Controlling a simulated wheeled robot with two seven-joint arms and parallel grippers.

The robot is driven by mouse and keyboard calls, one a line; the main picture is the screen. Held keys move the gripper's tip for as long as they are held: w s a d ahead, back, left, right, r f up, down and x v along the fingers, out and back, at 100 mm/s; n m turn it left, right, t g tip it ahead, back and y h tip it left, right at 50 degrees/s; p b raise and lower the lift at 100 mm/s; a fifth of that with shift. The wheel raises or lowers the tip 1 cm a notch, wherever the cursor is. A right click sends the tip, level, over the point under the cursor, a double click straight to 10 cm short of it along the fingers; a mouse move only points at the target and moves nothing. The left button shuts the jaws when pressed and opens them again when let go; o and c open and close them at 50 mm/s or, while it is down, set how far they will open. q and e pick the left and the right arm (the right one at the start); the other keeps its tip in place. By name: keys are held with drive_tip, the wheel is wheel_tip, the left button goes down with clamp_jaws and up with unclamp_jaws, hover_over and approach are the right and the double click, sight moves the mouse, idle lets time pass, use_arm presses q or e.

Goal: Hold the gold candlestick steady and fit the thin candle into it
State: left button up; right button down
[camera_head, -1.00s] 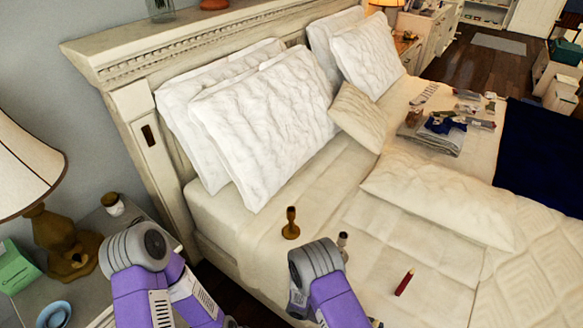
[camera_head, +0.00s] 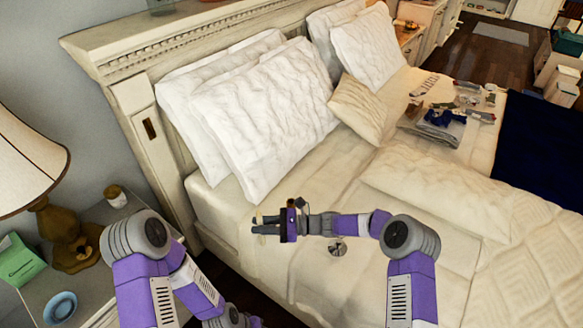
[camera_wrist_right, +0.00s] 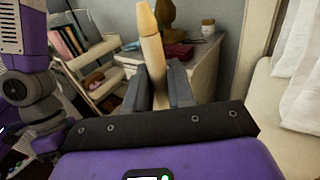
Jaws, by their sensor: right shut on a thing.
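My right gripper (camera_head: 265,222) is level over the near side of the bed, pointing left. In the right wrist view its fingers (camera_wrist_right: 157,90) are shut on a slim, cream-tan, tapered stick, which I take for the thin candle (camera_wrist_right: 152,55). It stands roughly upright and rises above the fingers; its lower end is hidden. A small pale bit of it shows at the fingertips in the head view (camera_head: 258,214). The gold candlestick is not visible now; my right gripper covers the spot where it stood. My left arm is at the lower left, its gripper out of view.
A grey metal holder's base (camera_head: 338,249) shows under my right forearm. White pillows (camera_head: 265,120) lean on the headboard. The nightstand (camera_head: 100,297) at the left holds a lamp (camera_head: 70,235), a blue bowl (camera_head: 61,306) and a green box (camera_head: 20,262). Folded laundry (camera_head: 437,130) lies farther back.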

sight(292, 203)
use_arm(q)
drive_tip(key=shift+r, duration=0.2)
drive_tip(key=o, duration=0.4)
drive_tip(key=shift+s, duration=0.1)
drive_tip(key=shift+c, duration=0.2)
drive_tip(key=s+d+r+n+g+h, duration=0.25)
drive_tip(key=d+n+g+h, duration=0.2)
drive_tip(key=d+n, duration=0.35)
drive_tip(key=w+d+r+n+t+h, duration=0.5)
drive_tip(key=w+d+n+h, duration=0.15)
drive_tip(key=w+d, duration=0.35)
drive_tip(key=w+r+n+t+y, duration=0.1)
drive_tip(key=w+r+n+t, duration=0.2)
drive_tip(key=w+n+t, duration=0.8)
drive_tip(key=w+a+n+t+y, duration=0.6)
drive_tip(key=w+a+y, duration=0.4)
drive_tip(key=w, duration=0.3)
drive_tip(key=shift+m+g, duration=0.25)
drive_tip(key=x, duration=1.1)
drive_tip(key=shift+w+a, duration=0.2)
use_arm(e)
drive_tip(key=w+d+r+m+t+h, duration=0.1)
drive_tip(key=w+d+r+m+t, duration=0.2)
drive_tip(key=w+d+r+t, duration=0.1)
drive_tip(key=w+d+r+m+t+h, duration=0.2)
drive_tip(key=w+d+r+m+t, duration=0.2)
drive_tip(key=w+r, duration=0.4)
drive_tip(key=w+d+t, duration=0.1)
drive_tip(key=w+t, duration=0.1)
drive_tip(key=shift+w+t, duration=0.4)
